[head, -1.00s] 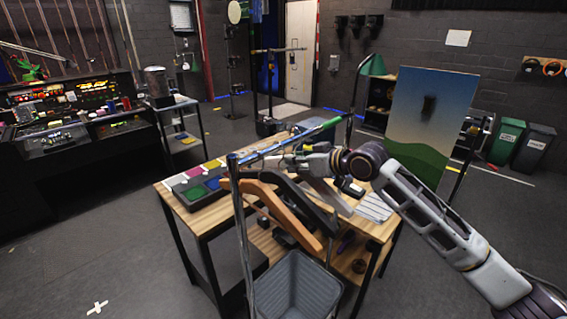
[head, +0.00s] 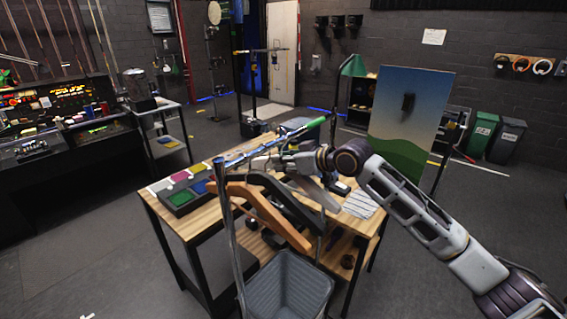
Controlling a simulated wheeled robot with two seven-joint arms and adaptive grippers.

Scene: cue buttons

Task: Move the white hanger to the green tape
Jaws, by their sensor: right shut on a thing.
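A metal rail (head: 232,160) stands over the near side of the wooden table, with a band of green tape (head: 302,122) toward its far end. A wooden hanger (head: 268,213) and a black hanger (head: 290,206) hang at the near part of the rail. Behind them is the pale white hanger (head: 319,192), partly hidden by the black one. My right gripper (head: 284,161), reaching in from the right, is shut on the white hanger near the rail, short of the green tape. Its fingertips are small and partly covered. My left gripper is out of view.
A grey bin (head: 287,285) stands below the hangers. A landscape painting (head: 410,105) and a green lamp (head: 353,66) stand behind.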

